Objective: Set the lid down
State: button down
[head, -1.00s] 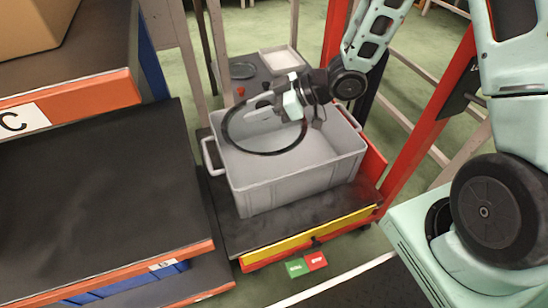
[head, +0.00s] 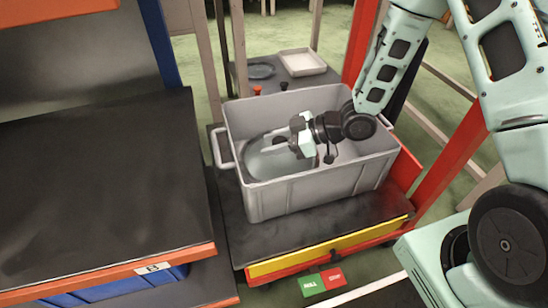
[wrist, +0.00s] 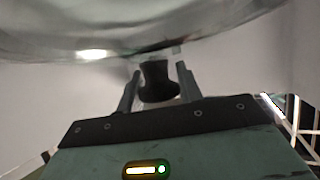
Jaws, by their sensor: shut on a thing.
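My gripper (head: 288,143) is shut on the lid's dark knob and reaches down into the bin. In the wrist view the black knob (wrist: 158,82) sits between the two fingers, with the glass (wrist: 110,32) beyond it. The lid's lower part is hidden behind the bin's front wall. I cannot tell whether the lid touches the bin's floor.
The bin stands on a dark conveyor deck (head: 300,243) with a yellow front edge. A red post (head: 449,178) rises at the right. A black-topped shelf (head: 95,190) is at the left. Behind the bin, a dark table holds a white tray (head: 302,62) and a dark round piece (head: 261,71).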

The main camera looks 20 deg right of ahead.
notch_tip(320, 180, down, 4)
jog(key=shift+r+b, duration=0.15)
jog(key=shift+b, duration=0.9)
jog(key=shift+r, duration=0.1)
jog(key=c, duration=0.9)
grip_release()
